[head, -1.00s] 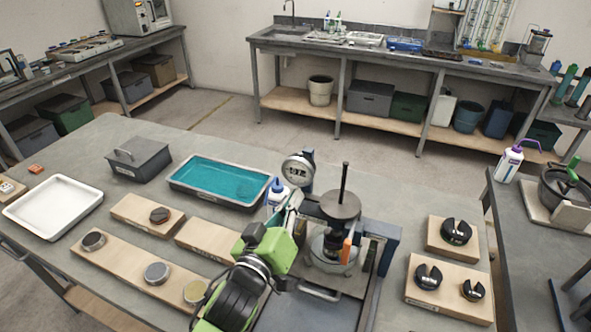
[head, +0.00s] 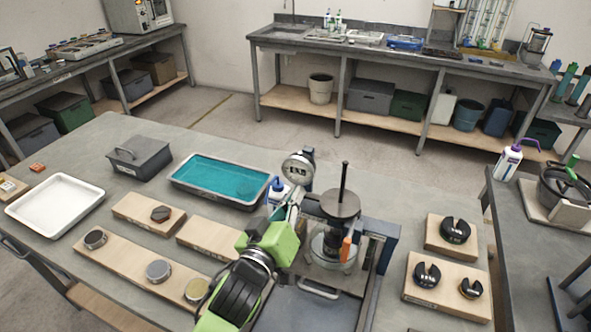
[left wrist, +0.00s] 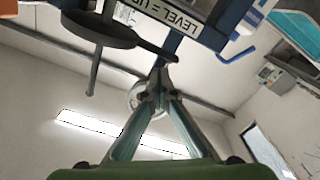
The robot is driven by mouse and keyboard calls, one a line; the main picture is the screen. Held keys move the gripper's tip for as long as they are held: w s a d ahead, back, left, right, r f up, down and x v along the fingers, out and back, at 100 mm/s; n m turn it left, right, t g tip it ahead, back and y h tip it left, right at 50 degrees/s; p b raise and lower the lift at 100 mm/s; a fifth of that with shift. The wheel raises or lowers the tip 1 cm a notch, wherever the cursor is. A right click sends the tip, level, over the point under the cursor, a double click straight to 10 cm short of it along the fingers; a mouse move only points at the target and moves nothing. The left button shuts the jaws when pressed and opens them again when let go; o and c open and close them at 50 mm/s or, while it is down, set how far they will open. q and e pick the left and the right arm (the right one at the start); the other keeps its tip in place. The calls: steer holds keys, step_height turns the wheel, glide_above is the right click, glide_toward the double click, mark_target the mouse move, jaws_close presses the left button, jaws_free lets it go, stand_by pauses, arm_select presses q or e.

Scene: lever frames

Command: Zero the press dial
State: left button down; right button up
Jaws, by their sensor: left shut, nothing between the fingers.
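The press dial (head: 299,168) is a round grey gauge with a small dark readout, on a blue post behind the press. Its reading is too small to read surely. The press (head: 341,205) has a round grey plate, an upright rod and a blue frame. My left gripper (head: 299,192) is shut and empty, just below the dial in the head view. In the left wrist view its fingertips (left wrist: 158,78) meet in front of part of the dial (left wrist: 135,97); contact cannot be told. My right gripper is in neither view.
Slotted dark weights (head: 455,230) sit on wooden blocks at right. At left are a teal water tray (head: 220,180), a white tray (head: 55,205), a lidded grey box (head: 139,158) and round tins on boards.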

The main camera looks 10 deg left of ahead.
arm_select(q)
steer(key=shift+d+r, duration=0.25)
steer(key=shift+r, duration=0.15)
steer(key=shift+s+d+r+p, duration=0.15)
steer(key=shift+d+r+p, duration=0.3)
steer(key=shift+d+p, duration=0.4)
steer(key=shift+s+d+r+p, duration=0.15)
steer(key=shift+d+r+p, duration=0.4)
steer(key=shift+p, duration=0.5)
steer(key=shift+d+f, duration=0.15)
steer(key=shift+f, duration=0.2)
steer(key=s+p, duration=0.1)
steer(key=s, duration=0.5)
steer(key=shift+a+f, duration=0.25)
steer(key=shift+a, duration=0.2)
steer(key=shift+s, duration=0.1)
